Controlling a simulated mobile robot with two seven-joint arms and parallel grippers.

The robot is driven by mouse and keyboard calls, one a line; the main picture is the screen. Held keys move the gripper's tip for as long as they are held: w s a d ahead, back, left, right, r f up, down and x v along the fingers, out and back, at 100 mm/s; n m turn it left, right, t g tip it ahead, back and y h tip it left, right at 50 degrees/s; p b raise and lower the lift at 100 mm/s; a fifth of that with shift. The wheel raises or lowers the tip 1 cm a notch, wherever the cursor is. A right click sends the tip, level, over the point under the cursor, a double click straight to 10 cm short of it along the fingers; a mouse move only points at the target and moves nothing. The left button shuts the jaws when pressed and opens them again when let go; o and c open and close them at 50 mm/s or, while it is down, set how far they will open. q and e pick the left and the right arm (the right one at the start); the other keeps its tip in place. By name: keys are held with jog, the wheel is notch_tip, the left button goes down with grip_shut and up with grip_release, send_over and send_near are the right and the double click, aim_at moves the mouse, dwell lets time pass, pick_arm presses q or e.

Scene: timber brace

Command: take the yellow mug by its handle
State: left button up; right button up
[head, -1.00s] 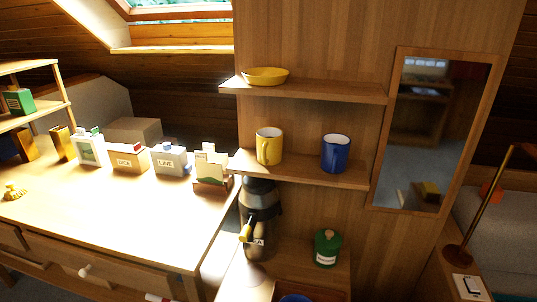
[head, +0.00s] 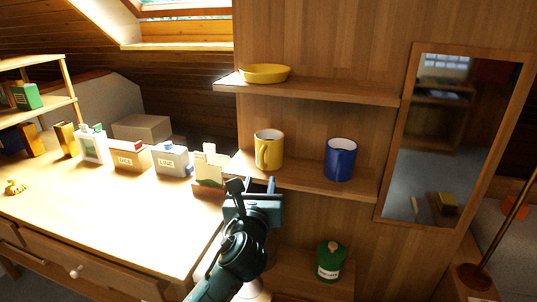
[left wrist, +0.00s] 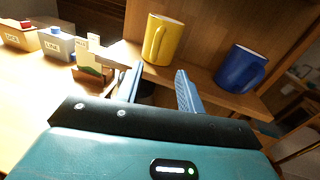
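The yellow mug (head: 269,149) stands upright on the middle wooden shelf (head: 310,180), with its handle facing toward me. It also shows in the left wrist view (left wrist: 163,40), ahead of the fingers, its handle on the near side. My left gripper (head: 253,186) is just below and in front of the shelf edge, under the mug. In the left wrist view its two fingers (left wrist: 158,88) are spread apart with nothing between them. The gripper does not touch the mug. My right gripper is in neither view.
A blue mug (head: 340,159) stands to the right on the same shelf. A yellow bowl (head: 265,73) sits on the shelf above (head: 330,92). A green canister (head: 330,261) is below. Several small boxes (head: 172,160) line the desk at left. A mirror (head: 455,140) hangs at right.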

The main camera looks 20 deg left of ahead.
aim_at(262, 161)
pick_arm(q)
jog(key=shift+w+a, duration=0.35)
jog(key=shift+w, duration=1.05)
jog(key=shift+w+a, duration=0.35)
jog(key=shift+w, duration=1.1)
jog(key=shift+w+a, duration=0.35)
jog(key=shift+w, duration=1.05)
jog(key=shift+c, duration=0.4)
grip_shut()
jog(key=shift+r, duration=0.1)
